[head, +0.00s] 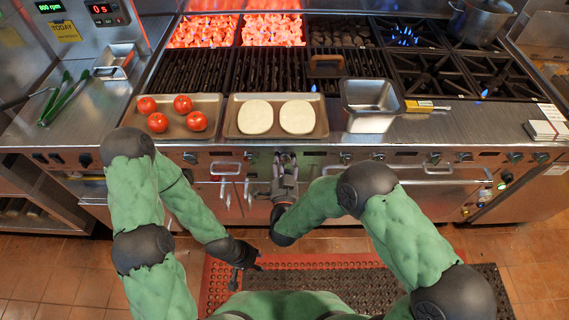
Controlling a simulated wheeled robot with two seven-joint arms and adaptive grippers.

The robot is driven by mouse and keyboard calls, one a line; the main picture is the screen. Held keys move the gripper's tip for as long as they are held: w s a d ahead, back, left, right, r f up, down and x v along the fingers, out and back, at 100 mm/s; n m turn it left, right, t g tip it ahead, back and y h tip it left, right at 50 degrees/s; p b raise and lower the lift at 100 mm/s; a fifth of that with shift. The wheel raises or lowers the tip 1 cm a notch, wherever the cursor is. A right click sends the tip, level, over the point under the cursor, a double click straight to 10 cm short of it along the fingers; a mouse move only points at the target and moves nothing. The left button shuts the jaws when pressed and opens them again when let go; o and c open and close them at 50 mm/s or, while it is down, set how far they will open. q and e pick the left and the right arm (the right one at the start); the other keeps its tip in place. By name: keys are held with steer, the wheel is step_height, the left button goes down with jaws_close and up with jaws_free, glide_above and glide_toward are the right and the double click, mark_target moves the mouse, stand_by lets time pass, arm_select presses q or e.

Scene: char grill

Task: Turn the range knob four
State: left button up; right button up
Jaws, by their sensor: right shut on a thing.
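The range's front panel (320,158) carries a row of dark knobs, among them one knob (345,157) just right of my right gripper and another (190,157) to the left. My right gripper (285,158) is at the panel, pointing away from me, and is shut on a range knob. The gripper hides most of that knob, so its turn angle cannot be read. My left gripper (247,276) hangs low over the floor mat, away from the range, with its fingers apart and nothing between them.
Tomatoes (183,104) lie on a left tray (170,131), and two pale round patties (255,117) on another tray (234,133). A metal pan (370,122) stands right of them. Oven handles (438,170) stick out below the panel. Coals glow red at the back left; blue burner flames show right.

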steer(key=shift+s+a+f, duration=0.1)
steer(key=shift+f, duration=0.1)
stand_by(0.3)
steer(key=o, duration=1.1)
steer(key=shift+o, duration=0.2)
steer(key=shift+r, duration=0.1)
steer(key=s, duration=1.2)
steer(key=shift+w, duration=0.1)
